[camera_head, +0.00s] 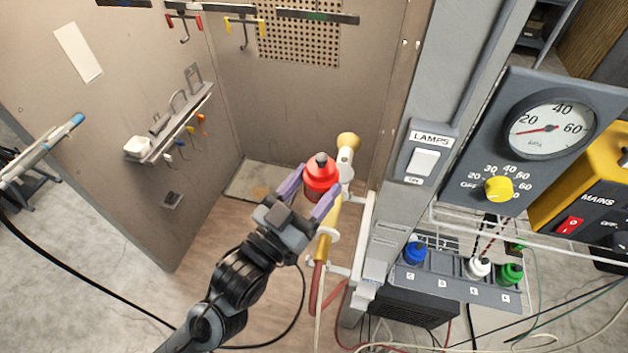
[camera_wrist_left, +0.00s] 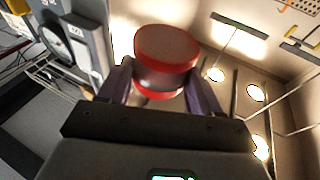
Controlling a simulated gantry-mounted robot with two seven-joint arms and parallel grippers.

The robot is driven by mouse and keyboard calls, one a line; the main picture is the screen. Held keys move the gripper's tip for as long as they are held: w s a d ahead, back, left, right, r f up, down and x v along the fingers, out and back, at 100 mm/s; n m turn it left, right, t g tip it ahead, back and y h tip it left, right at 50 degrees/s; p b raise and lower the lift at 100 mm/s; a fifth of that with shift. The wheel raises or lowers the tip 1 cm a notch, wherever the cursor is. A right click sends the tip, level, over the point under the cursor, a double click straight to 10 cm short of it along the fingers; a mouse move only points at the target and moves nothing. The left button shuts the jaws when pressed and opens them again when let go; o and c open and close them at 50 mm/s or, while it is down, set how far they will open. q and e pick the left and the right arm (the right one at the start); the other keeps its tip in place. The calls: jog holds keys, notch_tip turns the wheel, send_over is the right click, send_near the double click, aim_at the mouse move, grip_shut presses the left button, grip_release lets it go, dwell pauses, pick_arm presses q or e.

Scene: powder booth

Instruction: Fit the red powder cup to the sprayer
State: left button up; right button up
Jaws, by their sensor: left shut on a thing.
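The red powder cup (camera_head: 320,174) has a dark grey knob on top in the head view. My left gripper (camera_head: 310,195) is shut on it, with a purple finger on either side. The cup also shows between the fingers of the left gripper (camera_wrist_left: 160,85) in the left wrist view, as a red cup (camera_wrist_left: 167,50). The sprayer (camera_head: 327,235) is yellow and white and hangs on a white holder, right beside and partly behind the cup. I cannot tell whether the cup touches the sprayer. My right gripper is not in view.
A rack (camera_head: 450,277) at the right holds a blue cup (camera_head: 414,253), a white cup (camera_head: 478,267) and a green cup (camera_head: 510,274). The grey post with the lamp switch (camera_head: 423,163) stands right of the sprayer. Hoses hang below it. The booth's inside is open to the left.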

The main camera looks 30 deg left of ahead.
pick_arm(q)
jog(key=shift+d, duration=0.1)
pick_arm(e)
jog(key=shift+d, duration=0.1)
pick_arm(q)
jog(key=shift+w, duration=0.15)
jog(key=shift+w+f+b, duration=0.15)
jog(key=shift+w+b, duration=0.05)
jog(key=shift+w, duration=0.8)
jog(key=shift+w+f+b, duration=0.2)
jog(key=shift+w+b, duration=0.05)
jog(key=shift+w, duration=0.7)
jog(key=shift+w+f+b, duration=0.15)
jog(key=shift+w+b, duration=0.05)
jog(key=shift+w, duration=0.8)
jog(key=w+b, duration=0.1)
jog(key=w, duration=0.3)
jog(key=shift+w+f, duration=0.1)
jog(key=shift+w, duration=0.2)
jog(key=shift+s+f+b, duration=0.2)
jog(key=shift+f+b, duration=0.25)
jog(key=shift+f, duration=0.4)
jog(key=shift+s+f+b, duration=0.15)
jog(key=shift+f+b, duration=0.25)
jog(key=shift+f, duration=0.35)
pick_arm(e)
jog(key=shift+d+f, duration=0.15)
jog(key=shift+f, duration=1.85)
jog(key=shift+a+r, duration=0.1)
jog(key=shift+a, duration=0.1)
